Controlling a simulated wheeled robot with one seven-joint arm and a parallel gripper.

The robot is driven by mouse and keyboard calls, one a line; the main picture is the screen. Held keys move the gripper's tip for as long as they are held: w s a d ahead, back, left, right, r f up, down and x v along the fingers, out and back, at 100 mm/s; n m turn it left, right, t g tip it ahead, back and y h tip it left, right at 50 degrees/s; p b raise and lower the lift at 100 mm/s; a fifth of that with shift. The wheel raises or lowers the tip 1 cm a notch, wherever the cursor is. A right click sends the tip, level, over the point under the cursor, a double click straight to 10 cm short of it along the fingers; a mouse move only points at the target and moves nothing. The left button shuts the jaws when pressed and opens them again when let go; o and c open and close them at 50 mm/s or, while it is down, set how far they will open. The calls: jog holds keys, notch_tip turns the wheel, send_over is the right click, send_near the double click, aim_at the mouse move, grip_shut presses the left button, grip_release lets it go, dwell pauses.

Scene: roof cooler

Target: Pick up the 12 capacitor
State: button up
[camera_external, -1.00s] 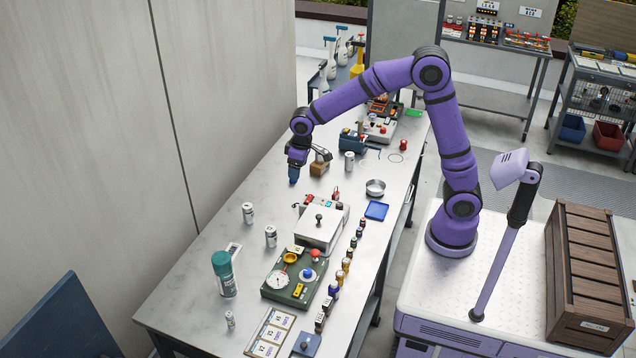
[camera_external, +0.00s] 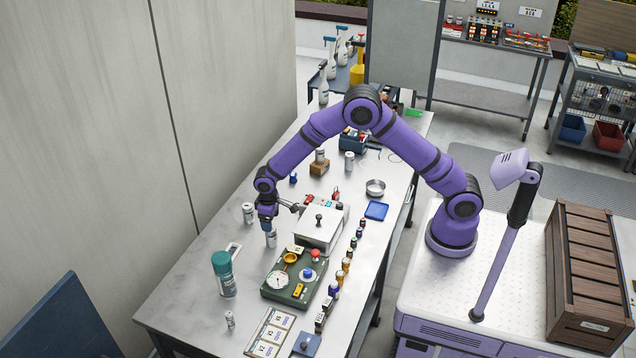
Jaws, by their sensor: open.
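Several silver capacitor cans stand on the steel bench (camera_external: 200,275); their labels are too small to read, so I cannot tell which is 12. My gripper (camera_external: 269,226) points down, open, at the top of one silver can (camera_external: 272,241). I cannot tell whether its fingers touch or surround it. A second can (camera_external: 248,212) stands just left of my gripper. Another can (camera_external: 349,161) stands farther back, and one (camera_external: 320,155) sits on a brown block (camera_external: 319,168). A smaller can (camera_external: 230,320) is near the front.
A white-topped box (camera_external: 319,229) stands close right of my gripper. In front are a green gauge board (camera_external: 295,278) and a teal-capped spray can (camera_external: 224,274). A row of small parts (camera_external: 346,266) lines the right side. The left bench strip is mostly clear.

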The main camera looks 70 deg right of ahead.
aim_at(271, 236)
notch_tip(271, 236, down, 7)
jog(key=shift+w+f, duration=0.15)
dwell(0.4)
jog(key=shift+c, duration=0.4)
jog(key=c, duration=1)
